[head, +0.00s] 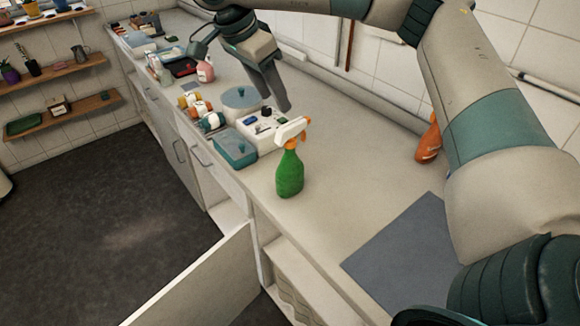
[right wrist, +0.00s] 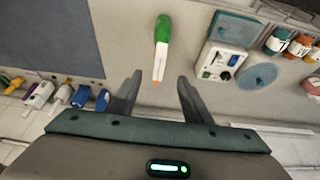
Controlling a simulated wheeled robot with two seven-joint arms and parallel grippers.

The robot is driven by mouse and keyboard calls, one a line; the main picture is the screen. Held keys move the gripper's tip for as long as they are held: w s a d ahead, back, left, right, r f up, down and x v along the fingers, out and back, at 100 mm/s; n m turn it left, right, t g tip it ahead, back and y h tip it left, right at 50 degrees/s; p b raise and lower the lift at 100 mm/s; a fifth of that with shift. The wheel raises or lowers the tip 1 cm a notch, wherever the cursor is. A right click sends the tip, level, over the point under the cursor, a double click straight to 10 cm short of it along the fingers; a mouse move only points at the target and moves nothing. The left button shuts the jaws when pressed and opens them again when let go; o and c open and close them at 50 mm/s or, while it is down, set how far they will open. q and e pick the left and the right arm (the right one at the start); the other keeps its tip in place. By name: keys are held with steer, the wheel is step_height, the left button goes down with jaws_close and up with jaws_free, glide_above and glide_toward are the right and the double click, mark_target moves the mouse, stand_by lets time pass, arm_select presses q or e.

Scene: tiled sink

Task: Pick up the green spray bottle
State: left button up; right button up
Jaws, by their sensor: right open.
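The green spray bottle (head: 290,174) stands upright on the counter near its front edge, with a white and orange spray head. In the right wrist view the green spray bottle (right wrist: 162,45) shows ahead of the fingers, near the middle of the gap between them and apart from both. My right gripper (head: 284,100) is open and empty, above the counter and behind the bottle; its two fingers also show in the right wrist view (right wrist: 157,92). My left gripper is not in view.
A white device (head: 262,128), a teal box (head: 234,150) and a round grey-blue container (head: 241,100) stand close left of the bottle. An orange bottle (head: 429,142) is by the wall. A grey mat (head: 405,252) lies right. Counter between mat and bottle is clear.

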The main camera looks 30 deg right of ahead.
mark_target(288, 126)
steer(key=shift+p+x, duration=1)
steer(key=shift+x, duration=4.1)
steer(key=shift+f, duration=0.1)
steer(key=shift+d+p+x, duration=0.25)
steer(key=shift+p+x, duration=0.7)
steer(key=shift+x, duration=1.45)
jaws_close()
